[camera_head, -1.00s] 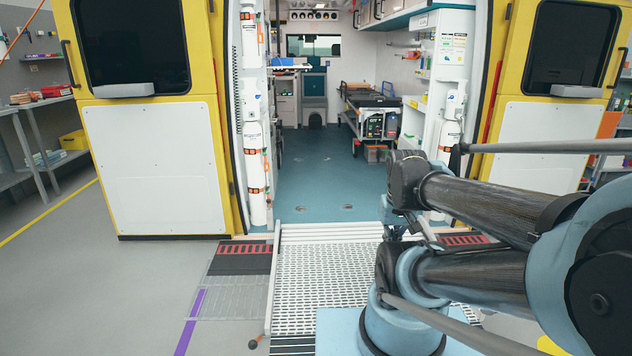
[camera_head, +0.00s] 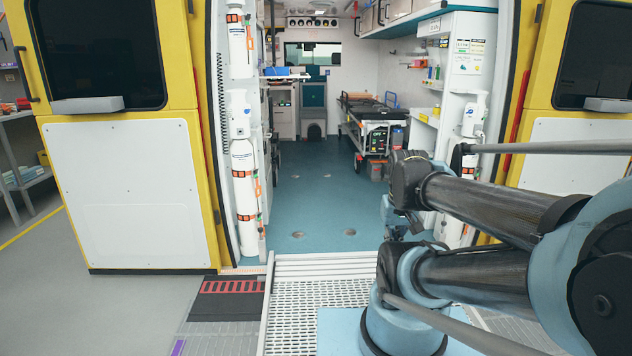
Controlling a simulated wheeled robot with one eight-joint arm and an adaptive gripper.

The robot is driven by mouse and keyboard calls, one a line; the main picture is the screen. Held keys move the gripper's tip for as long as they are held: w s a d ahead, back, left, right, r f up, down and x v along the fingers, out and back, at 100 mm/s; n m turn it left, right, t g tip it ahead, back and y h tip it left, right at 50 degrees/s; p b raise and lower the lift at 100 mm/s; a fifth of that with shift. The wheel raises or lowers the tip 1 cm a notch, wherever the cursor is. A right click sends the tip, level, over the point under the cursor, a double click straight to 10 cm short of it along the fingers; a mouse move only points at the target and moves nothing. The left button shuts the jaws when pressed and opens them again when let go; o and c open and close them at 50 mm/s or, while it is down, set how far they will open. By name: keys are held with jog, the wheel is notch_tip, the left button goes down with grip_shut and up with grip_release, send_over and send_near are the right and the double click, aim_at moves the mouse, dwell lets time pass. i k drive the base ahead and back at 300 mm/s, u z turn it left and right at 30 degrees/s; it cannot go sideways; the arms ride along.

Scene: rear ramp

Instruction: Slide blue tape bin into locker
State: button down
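I see no bin that I can make out for certain as the blue tape bin. A small blue item (camera_head: 277,71) lies on a counter at the left inside the vehicle, too far to identify. No locker is clearly recognisable; white wall units (camera_head: 466,60) line the right side of the doorway. My folded arm fills the right of the view. A dark part near its end, which may be my gripper, is mostly hidden behind the arm links, and its fingers cannot be made out.
A perforated metal ramp (camera_head: 310,312) leads up to the clear blue-green floor (camera_head: 312,190). Yellow doors (camera_head: 195,60) stand open on both sides. White cylinders (camera_head: 242,165) line the left of the doorway. A wheeled stretcher (camera_head: 372,112) stands inside at right.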

aim_at(269, 70)
jog(key=u, duration=0.1)
jog(key=i, duration=3.6)
jog(key=u, duration=0.1)
